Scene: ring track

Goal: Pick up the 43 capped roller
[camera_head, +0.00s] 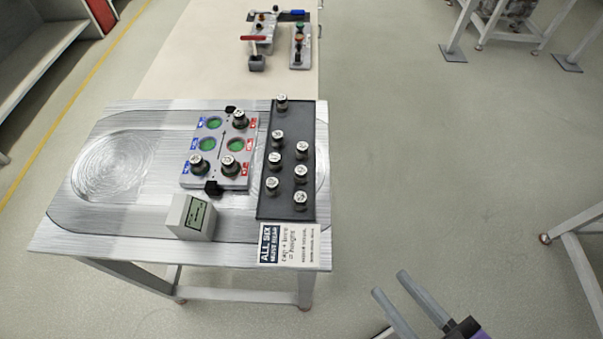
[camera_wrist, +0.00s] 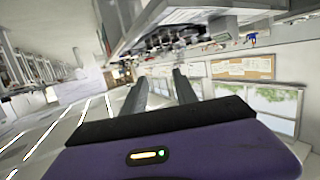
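Several dark rollers with white caps, such as the one at the far end (camera_head: 282,103), stand upright on a dark tray (camera_head: 266,205) at the right of the metal table. The caps carry marks too small to read, so I cannot tell which is 43. More capped rollers (camera_head: 229,165) stand in a grey fixture block (camera_head: 215,182), which also has green round openings. My gripper (camera_head: 390,284) is at the lower right, off the table's edge and over the floor, apart from the rollers. Its two fingers are spread with nothing between them; they also show in the wrist view (camera_wrist: 159,90).
A small display box (camera_head: 196,218) and a printed sign (camera_head: 290,246) sit at the table's front. A red-handled tool (camera_head: 256,55) and a button box (camera_head: 299,45) lie on the bench behind. Floor right of the table is clear; a metal frame (camera_head: 575,228) stands far right.

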